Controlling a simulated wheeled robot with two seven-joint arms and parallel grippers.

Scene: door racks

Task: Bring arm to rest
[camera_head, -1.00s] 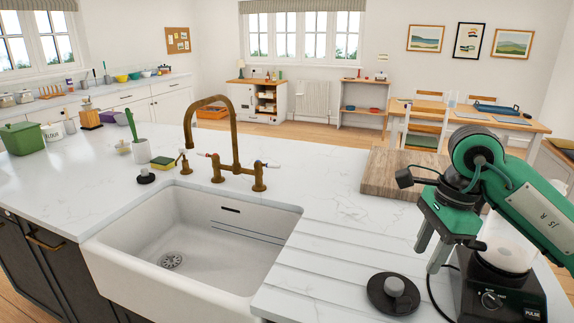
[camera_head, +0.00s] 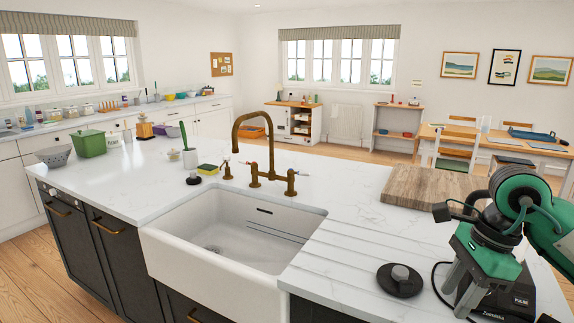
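My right arm comes in from the right side, green and dark grey. Its gripper (camera_head: 464,291) points down over the counter at the lower right, in front of a black blender base (camera_head: 508,298). Its two grey fingers look parted, with nothing visible between them. The gripper and arm hide much of the blender; I cannot tell whether they touch it. My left arm and gripper are not in view.
A white sink (camera_head: 225,240) with a brass faucet (camera_head: 265,155) is set in the marble counter (camera_head: 345,200). A wooden board (camera_head: 425,187) lies behind the gripper. A black round item (camera_head: 399,281) sits left of it. Wooden floor (camera_head: 40,265) is free at left.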

